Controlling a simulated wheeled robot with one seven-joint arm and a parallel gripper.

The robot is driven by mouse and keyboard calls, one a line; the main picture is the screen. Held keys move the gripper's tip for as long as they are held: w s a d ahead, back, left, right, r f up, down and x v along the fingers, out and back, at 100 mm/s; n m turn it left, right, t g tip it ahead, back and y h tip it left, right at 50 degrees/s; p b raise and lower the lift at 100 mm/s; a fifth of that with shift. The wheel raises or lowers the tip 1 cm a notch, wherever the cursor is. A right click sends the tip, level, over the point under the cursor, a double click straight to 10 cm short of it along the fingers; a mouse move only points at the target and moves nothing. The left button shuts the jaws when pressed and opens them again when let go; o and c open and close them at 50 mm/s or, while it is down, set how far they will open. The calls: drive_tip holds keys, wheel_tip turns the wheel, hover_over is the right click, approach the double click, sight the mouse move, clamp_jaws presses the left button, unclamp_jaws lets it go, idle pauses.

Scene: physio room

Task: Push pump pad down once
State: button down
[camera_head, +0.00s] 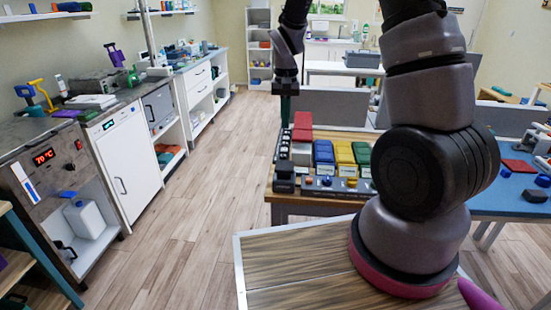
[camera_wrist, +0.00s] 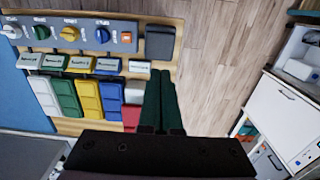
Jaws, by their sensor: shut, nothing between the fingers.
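A dark grey square pad (camera_wrist: 160,42), which looks like the pump pad, sits at the end of a row of knobs in the wrist view. In the head view a dark block (camera_head: 284,184) stands at the table's front left corner and seems to be the same thing. My gripper (camera_head: 285,116) points down above the table's left edge, behind that block. In the wrist view my gripper's dark green fingers (camera_wrist: 160,75) are together and empty. Their tips appear just short of the pad in the picture; the height gap cannot be told.
A grey knob panel (camera_head: 335,187) runs along the table front. Behind it stand red (camera_head: 302,125), blue (camera_head: 324,152), yellow (camera_head: 345,153) and green (camera_head: 362,152) blocks, close beside my gripper. The wooden floor (camera_head: 190,220) left of the table is clear.

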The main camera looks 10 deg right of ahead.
sight(285, 166)
wheel_tip(285, 166, down, 14)
idle(0.8)
wheel_tip(285, 166, down, 3)
drive_tip(key=shift+r, duration=0.1)
drive_tip(key=shift+s+f, duration=0.2)
drive_tip(key=shift+s, duration=0.05)
drive_tip(key=shift+r, duration=0.1)
